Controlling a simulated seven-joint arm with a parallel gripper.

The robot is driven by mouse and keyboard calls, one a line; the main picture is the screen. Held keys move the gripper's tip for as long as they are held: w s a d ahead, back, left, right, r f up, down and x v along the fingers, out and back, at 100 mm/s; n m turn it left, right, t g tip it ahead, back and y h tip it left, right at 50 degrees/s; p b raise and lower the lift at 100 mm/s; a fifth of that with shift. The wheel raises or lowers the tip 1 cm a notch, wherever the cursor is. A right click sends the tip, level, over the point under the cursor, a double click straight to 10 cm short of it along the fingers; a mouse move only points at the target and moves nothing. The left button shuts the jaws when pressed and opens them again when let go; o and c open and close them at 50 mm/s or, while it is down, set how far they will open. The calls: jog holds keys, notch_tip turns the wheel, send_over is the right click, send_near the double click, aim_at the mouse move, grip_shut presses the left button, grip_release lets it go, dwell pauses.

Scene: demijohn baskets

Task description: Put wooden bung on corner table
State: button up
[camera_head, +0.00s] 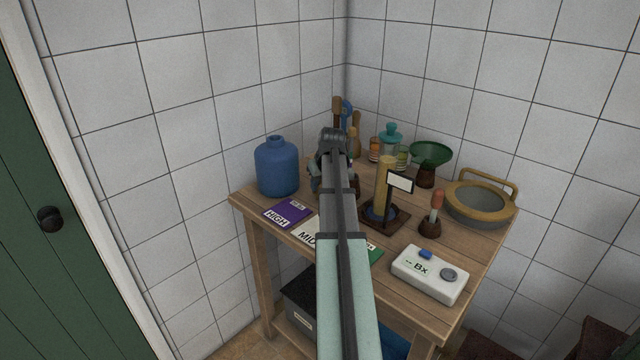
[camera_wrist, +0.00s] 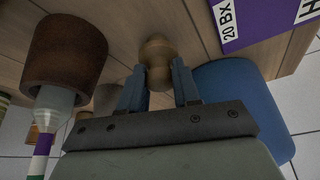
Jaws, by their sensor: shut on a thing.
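The wooden bung (camera_wrist: 157,52) is a small, pale brown, knobbed piece between my gripper's fingers in the wrist view. My gripper (camera_wrist: 159,82) is shut on it, over the corner table (camera_wrist: 117,42). I cannot tell whether the bung touches the tabletop. In the head view, the wooden corner table (camera_head: 480,236) stands against two tiled walls. My arm reaches over its middle, hiding the bung and most of the gripper there.
A blue jug (camera_head: 277,168) stands close on the left, beside a purple HIGH card (camera_head: 288,213). A cylinder on a stand (camera_head: 385,192), a green funnel (camera_head: 430,153), a round basket (camera_head: 480,203) and a white meter (camera_head: 430,275) are to the right. Glass jars (camera_head: 391,146) stand behind.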

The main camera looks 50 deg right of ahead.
jog(key=o, duration=1)
jog(key=shift+f, duration=0.15)
jog(key=v, duration=1.2)
jog(key=shift+o, duration=0.3)
